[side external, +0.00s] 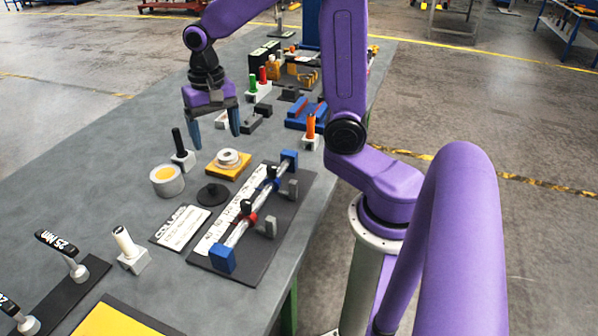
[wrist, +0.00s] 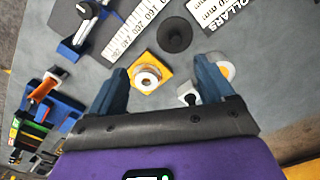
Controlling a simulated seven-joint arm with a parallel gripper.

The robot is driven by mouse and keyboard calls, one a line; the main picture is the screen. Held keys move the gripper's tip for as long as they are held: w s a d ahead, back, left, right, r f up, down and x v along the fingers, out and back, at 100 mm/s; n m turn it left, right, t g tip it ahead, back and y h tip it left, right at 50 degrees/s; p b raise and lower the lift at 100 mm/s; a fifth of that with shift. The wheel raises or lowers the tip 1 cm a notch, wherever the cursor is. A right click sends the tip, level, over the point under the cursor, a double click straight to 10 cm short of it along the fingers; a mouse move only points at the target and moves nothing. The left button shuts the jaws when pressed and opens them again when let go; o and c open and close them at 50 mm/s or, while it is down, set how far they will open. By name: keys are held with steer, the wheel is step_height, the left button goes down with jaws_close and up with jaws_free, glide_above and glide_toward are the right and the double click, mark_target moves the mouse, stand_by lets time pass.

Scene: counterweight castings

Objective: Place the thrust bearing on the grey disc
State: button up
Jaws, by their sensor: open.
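The thrust bearing, a silver-white ring (side external: 228,157), sits on a yellow-orange square block (side external: 212,168). It also shows in the wrist view (wrist: 147,71), on its yellow block, between my fingers and slightly left of centre. The grey disc (side external: 213,196) lies flat and dark on the table in front of the block, with a small raised centre. In the wrist view the disc (wrist: 163,44) is beyond the bearing, up and to the right. My gripper (side external: 213,136) is open and empty, pointing down, above and behind the bearing, touching neither.
A grey ring with a yellow centre (side external: 167,181) and a black-handled white block (side external: 183,158) stand close left of the bearing. A board with a rod and blue end blocks (side external: 222,259) lies right of the disc. A white label card (side external: 180,228) lies in front.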

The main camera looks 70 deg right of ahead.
steer(key=s+a+n, duration=0.3)
steer(key=s+n, duration=0.6)
steer(key=s, duration=0.2)
steer(key=s+a+f+n, duration=0.1)
steer(key=s+a+n, duration=0.1)
steer(key=s+n, duration=0.8)
steer(key=shift+s+a+f, duration=0.2)
steer(key=shift+s+a, duration=0.2)
steer(key=shift+s, duration=0.1)
